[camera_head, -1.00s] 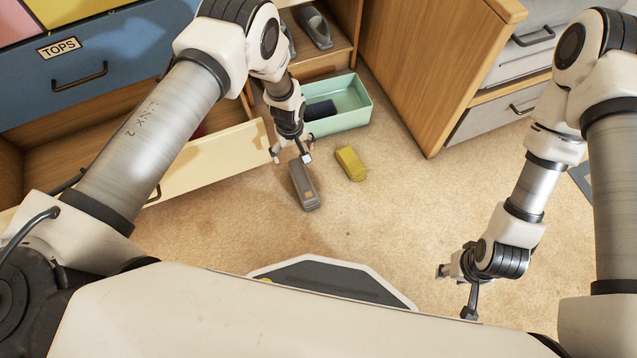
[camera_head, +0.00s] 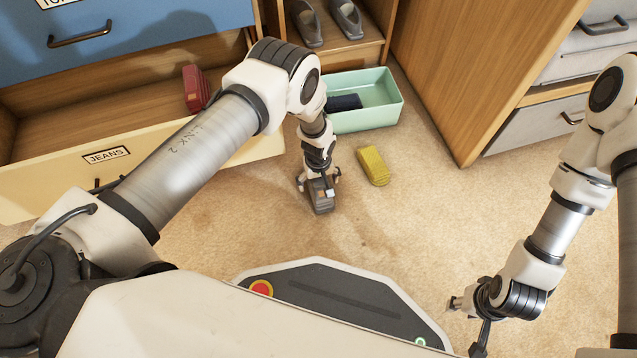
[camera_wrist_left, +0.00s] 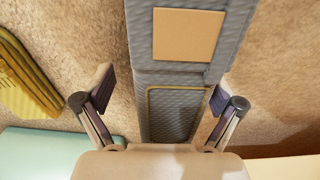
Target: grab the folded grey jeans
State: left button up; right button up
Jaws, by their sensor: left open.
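The folded grey jeans (camera_head: 322,205) lie on the carpet in front of the open drawer, with a tan patch on top. My left gripper (camera_head: 318,182) points down over them and hides part of them in the head view. In the left wrist view, the jeans (camera_wrist_left: 174,78) run between the two spread fingers of my left gripper (camera_wrist_left: 162,95), with a gap visible on each side. The left gripper is open and holds nothing. My right gripper (camera_head: 466,325) is low at the lower right, away from the jeans, with its fingers apart and empty.
A folded yellow garment (camera_head: 373,166) lies right of the jeans. A mint box (camera_head: 368,122) behind holds a dark folded item (camera_head: 344,103). The open drawer labelled JEANS (camera_head: 105,156) holds a red folded item (camera_head: 195,88). Carpet right of the yellow garment is clear.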

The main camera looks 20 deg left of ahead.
pick_arm(q)
jog(key=c, duration=1.5)
jog(key=shift+r, duration=0.1)
jog(key=shift+r, duration=0.1)
jog(key=shift+c, duration=0.2)
